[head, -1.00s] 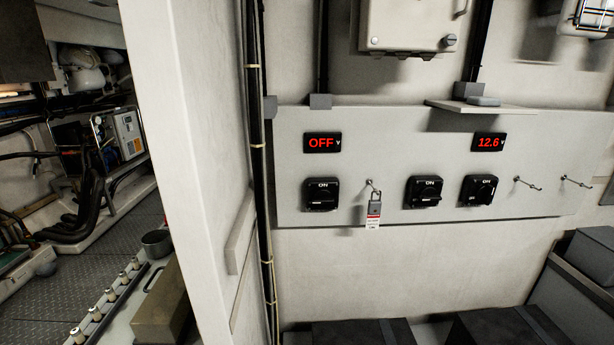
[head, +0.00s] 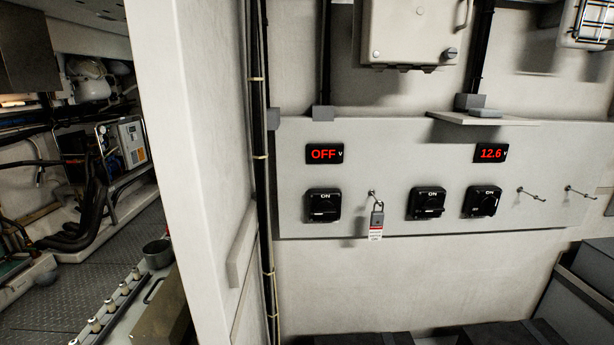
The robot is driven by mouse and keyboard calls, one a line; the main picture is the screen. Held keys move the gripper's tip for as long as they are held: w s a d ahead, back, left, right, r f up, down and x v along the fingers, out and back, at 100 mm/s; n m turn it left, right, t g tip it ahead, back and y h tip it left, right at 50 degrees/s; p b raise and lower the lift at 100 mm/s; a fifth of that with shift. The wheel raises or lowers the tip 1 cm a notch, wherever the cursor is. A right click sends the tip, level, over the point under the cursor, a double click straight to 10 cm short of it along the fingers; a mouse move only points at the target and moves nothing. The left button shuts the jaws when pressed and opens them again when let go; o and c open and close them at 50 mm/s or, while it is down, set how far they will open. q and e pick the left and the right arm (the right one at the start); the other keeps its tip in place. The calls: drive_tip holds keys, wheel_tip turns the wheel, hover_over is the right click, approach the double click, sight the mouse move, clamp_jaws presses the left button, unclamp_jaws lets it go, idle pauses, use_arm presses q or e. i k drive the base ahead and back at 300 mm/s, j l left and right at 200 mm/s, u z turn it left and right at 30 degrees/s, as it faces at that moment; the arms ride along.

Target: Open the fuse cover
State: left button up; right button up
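A closed light-grey box (head: 410,32) hangs on the wall at the top, cut off by the upper picture edge. It has a round dark latch or knob (head: 450,53) at its lower right. I cannot tell from its look whether it is the fuse cover. Below it is a grey panel (head: 400,160) with three black rotary switches; the left switch (head: 323,205) sits under a red OFF display (head: 324,154). Neither of my grippers shows in the head view.
A padlock with a tag (head: 376,220) hangs on a hook between the switches. Two empty hooks (head: 530,195) are at the right. A small shelf (head: 480,118) juts out above the panel. A white wall edge (head: 190,170) stands at left. Dark boxes (head: 365,339) lie below.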

sight(155, 308)
drive_tip(key=j+z, duration=0.1)
drive_tip(key=j, duration=0.65)
drive_tip(key=j+z, duration=0.1)
drive_tip(key=j, duration=0.6)
drive_tip(key=k+j+z, duration=0.15)
drive_tip(key=j, duration=0.55)
drive_tip(key=j+z, duration=0.1)
drive_tip(key=j, duration=0.65)
